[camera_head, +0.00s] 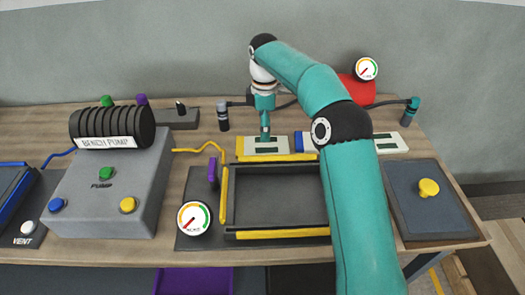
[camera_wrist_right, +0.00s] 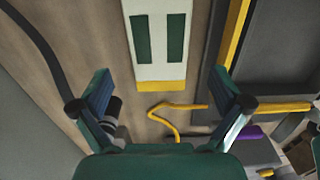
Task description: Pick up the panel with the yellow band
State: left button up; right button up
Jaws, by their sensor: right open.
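The panel with the yellow band (camera_head: 258,150) lies flat at the back of the bench, behind the tray-like mould. It is cream with dark green strips. In the right wrist view the panel (camera_wrist_right: 159,62) has its yellow band at the near end, between the finger lines. My right gripper (camera_head: 265,132) points down over the panel in the head view. In the right wrist view the right gripper (camera_wrist_right: 160,86) has its fingers spread, with nothing held between them. Whether the fingertips touch the panel cannot be told. My left gripper is not in view.
A panel with a blue band (camera_head: 299,142) lies to the right, partly behind my right arm. The dark mould (camera_head: 277,196) with yellow edge strips lies in front. The bench pump (camera_head: 112,185) stands left. A dark plate with a yellow knob (camera_head: 428,187) lies right.

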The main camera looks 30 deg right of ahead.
aim_at(264, 145)
jog(key=shift+s+f, duration=0.1)
jog(key=shift+f, duration=0.7)
jog(key=shift+w+f, duration=0.2)
jog(key=shift+f, duration=2.5)
jog(key=c, duration=1)
jog(key=shift+r, duration=0.1)
